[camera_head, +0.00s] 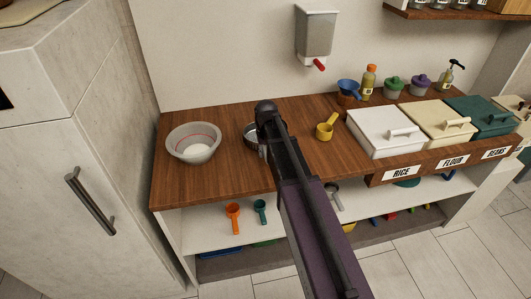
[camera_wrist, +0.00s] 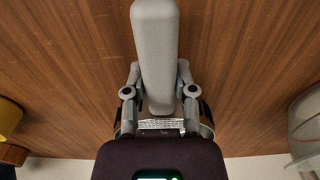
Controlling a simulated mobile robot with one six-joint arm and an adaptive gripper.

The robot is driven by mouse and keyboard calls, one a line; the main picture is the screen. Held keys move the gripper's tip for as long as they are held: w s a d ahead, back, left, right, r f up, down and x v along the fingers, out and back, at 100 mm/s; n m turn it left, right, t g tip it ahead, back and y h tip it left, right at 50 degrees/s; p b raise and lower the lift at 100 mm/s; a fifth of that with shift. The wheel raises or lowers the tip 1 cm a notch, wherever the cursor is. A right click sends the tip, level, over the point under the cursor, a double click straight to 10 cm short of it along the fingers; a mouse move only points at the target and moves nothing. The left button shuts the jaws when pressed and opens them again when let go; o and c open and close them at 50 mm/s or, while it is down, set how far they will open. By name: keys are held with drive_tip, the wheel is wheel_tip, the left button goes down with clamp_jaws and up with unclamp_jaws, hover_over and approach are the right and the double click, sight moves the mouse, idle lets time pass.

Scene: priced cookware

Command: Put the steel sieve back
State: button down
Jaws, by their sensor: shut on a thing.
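The steel sieve (camera_head: 251,137) shows in the head view as a round metal rim on the wooden counter, partly hidden behind my arm. In the wrist view its mesh (camera_wrist: 160,124) shows in a narrow strip below the fingers. My gripper (camera_wrist: 158,75) is shut on a long light grey handle (camera_wrist: 155,35), which appears to be the sieve's. In the head view my arm hides the fingers. I cannot tell whether the sieve touches the counter.
A grey bowl (camera_head: 193,145) with white contents stands left on the counter (camera_head: 225,185). An orange scoop (camera_head: 233,214), teal scoop (camera_head: 260,208) and steel scoop (camera_head: 333,192) hang below the counter edge.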

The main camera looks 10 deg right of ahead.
drive_tip(key=shift+c, duration=2.2)
unclamp_jaws()
wheel_tip(320, 180, up, 12)
drive_tip(key=p, duration=1.2)
drive_tip(key=shift+s, duration=0.1)
drive_tip(key=s, duration=1.8)
drive_tip(key=shift+s, duration=0.25)
drive_tip(key=shift+a, duration=0.1)
